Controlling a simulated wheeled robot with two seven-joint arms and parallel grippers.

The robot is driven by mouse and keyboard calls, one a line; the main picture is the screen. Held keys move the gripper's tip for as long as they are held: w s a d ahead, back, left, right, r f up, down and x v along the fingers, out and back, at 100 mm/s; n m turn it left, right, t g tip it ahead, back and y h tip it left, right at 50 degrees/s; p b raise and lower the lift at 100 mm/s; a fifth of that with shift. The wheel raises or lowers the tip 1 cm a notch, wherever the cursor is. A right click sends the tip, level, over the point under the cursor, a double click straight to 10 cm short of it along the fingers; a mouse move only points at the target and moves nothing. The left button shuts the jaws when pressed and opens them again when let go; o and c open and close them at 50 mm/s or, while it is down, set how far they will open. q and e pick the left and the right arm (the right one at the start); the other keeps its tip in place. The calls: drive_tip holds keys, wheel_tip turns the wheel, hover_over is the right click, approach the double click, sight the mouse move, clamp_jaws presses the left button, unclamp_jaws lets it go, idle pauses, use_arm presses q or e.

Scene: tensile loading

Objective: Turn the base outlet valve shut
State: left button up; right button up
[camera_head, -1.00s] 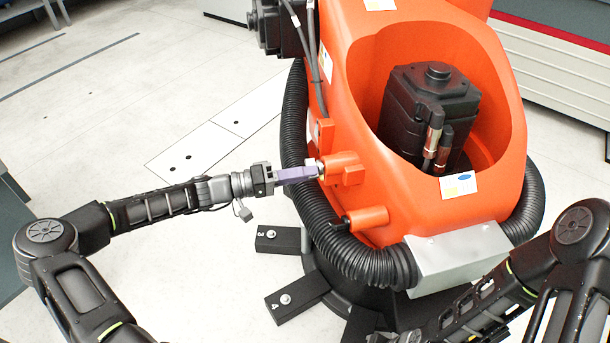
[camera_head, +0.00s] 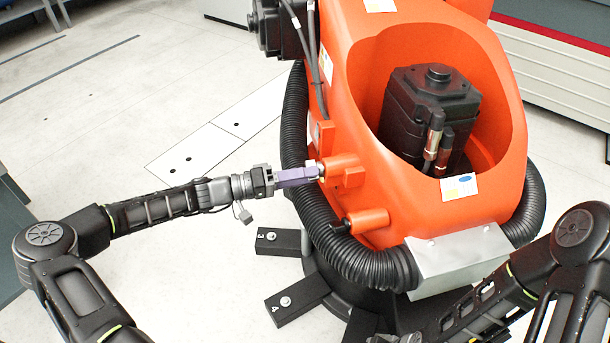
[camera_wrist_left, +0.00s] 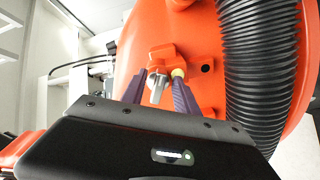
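The base outlet valve is a small pale metal handle (camera_wrist_left: 158,84) beside a yellowish round tip, in front of an orange boss (camera_head: 342,166) on the side of the orange robot base. My left gripper (camera_head: 317,171) reaches it from the left with purple fingers. In the left wrist view the two fingers (camera_wrist_left: 158,92) stand apart, one on each side of the metal handle; the right finger is close to the yellowish tip. I cannot tell whether either finger touches. The fingers partly hide the valve in the head view. My right gripper is out of view; only its arm shows at lower right.
A black corrugated hose (camera_head: 352,256) curves around the base just below the valve. A second orange boss (camera_head: 367,219) with a dark end sticks out lower down. Black floor feet (camera_head: 298,292) and a metal box (camera_head: 458,260) lie below. The floor on the left is clear.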

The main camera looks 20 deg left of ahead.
use_arm(q)
drive_tip(key=v, duration=0.7)
drive_tip(key=shift+s+a+p, duration=0.2)
drive_tip(key=shift+a+p, duration=0.1)
drive_tip(key=shift+p, duration=0.1)
